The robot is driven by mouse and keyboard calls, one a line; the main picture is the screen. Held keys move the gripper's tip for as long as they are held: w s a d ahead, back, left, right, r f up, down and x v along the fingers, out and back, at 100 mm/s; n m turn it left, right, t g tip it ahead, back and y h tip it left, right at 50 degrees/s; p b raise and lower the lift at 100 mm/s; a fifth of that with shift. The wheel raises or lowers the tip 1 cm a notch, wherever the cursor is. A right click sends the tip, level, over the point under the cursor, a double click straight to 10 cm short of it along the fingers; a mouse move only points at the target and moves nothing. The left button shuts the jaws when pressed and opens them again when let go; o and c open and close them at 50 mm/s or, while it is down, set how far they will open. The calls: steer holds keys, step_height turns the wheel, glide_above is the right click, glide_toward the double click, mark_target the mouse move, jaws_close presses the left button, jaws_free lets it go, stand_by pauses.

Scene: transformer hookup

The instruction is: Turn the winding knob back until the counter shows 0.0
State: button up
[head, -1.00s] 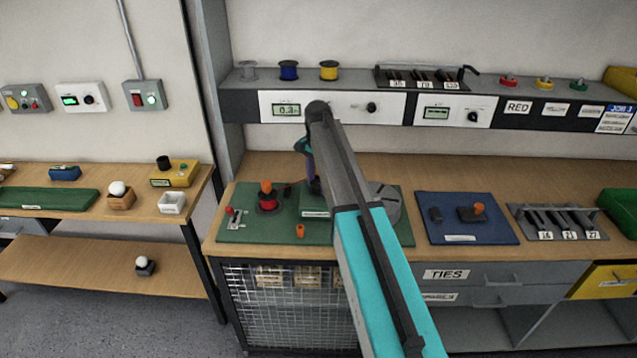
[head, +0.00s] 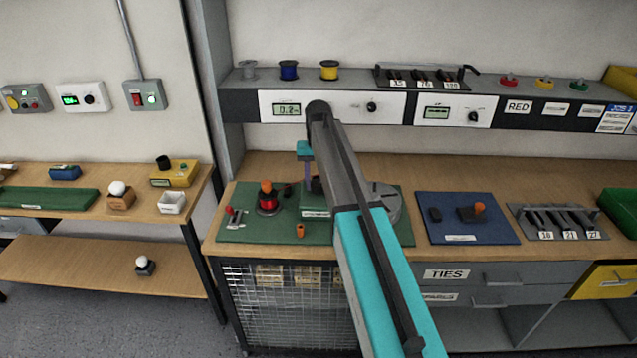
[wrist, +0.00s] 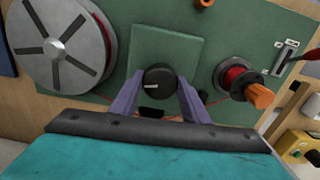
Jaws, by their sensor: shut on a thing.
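The winding knob (wrist: 160,80) is black and round with a pale pointer line, on a green square block (wrist: 150,45). My gripper (wrist: 158,88) is shut on it, with one purple finger at each side in the wrist view. In the head view my arm hides most of the knob's place; a purple finger (head: 308,170) shows left of the arm. The counter (head: 287,110) on the white panel seems to read 0.2. A red coil (wrist: 236,76) with an orange handle sits right of the knob in the wrist view. A thin red wire runs past the knob.
A large grey slotted reel (wrist: 62,47) stands left of the knob in the wrist view. A small lever (head: 232,215) is at the green board's left. A blue board (head: 468,220) lies to the right. The panel shelf hangs behind my arm.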

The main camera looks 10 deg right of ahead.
mark_target(318, 183)
steer(key=n, duration=0.3)
steer(key=shift+n, duration=2.3)
steer(key=o, duration=1.1)
steer(key=shift+c, duration=0.2)
steer(key=shift+r, duration=0.1)
step_height(318, 183, up, 14)
steer(key=b, duration=0.3)
steer(key=shift+f, duration=0.2)
